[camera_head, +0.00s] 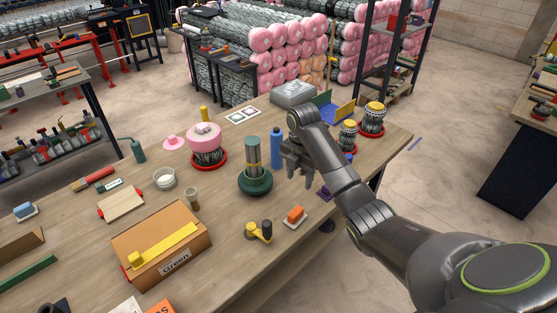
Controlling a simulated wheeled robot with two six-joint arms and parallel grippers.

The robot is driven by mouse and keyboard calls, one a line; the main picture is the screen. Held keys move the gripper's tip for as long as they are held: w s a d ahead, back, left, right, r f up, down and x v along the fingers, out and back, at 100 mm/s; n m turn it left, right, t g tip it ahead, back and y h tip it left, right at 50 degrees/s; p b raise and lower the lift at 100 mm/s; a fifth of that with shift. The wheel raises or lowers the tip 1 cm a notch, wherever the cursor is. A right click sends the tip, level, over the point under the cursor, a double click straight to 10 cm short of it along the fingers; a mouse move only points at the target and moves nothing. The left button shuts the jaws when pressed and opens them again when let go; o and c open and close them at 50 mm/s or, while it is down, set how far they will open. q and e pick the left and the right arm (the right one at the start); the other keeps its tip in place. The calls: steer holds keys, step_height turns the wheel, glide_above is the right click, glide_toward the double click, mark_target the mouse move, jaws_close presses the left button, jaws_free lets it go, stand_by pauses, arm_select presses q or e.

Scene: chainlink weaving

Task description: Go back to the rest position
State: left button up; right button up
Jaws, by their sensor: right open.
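My right gripper (298,170) is in the head view, above the right part of the wooden table (225,233). Its fingers point down and are open, with nothing seen between them. It is just right of a blue bottle (277,148) and a green cylindrical stand (254,181). Whether it touches the bottle is hard to tell. My right arm comes in from the lower right. My left gripper does not show.
A cardboard box (192,232) labelled Green stands at the front. A pink-topped spool (204,137) sits in a red dish at the back. Wire spools (373,119) stand behind my right arm. Bare floor (447,130) is at the right.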

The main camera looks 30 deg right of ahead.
steer(key=s+a+f+m+t, duration=0.2)
steer(key=s+f+m, duration=0.85)
steer(key=s, duration=0.65)
steer(key=s+r+m+t+h, duration=0.2)
steer(key=s+r+m, duration=0.1)
steer(key=s+m, duration=1.25)
steer(key=s+f+n+g+b, duration=0.25)
steer(key=f+b, duration=0.55)
steer(key=f, duration=2.4)
arm_select(q)
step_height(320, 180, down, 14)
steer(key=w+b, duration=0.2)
steer(key=b, duration=0.4)
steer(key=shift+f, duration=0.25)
arm_select(e)
steer(key=s+f, duration=0.8)
steer(key=f, duration=0.3)
steer(key=s+f+y, duration=0.1)
steer(key=s+f, duration=0.7)
steer(key=f, duration=0.3)
steer(key=shift+a+f, duration=0.25)
steer(key=shift+f, duration=0.15)
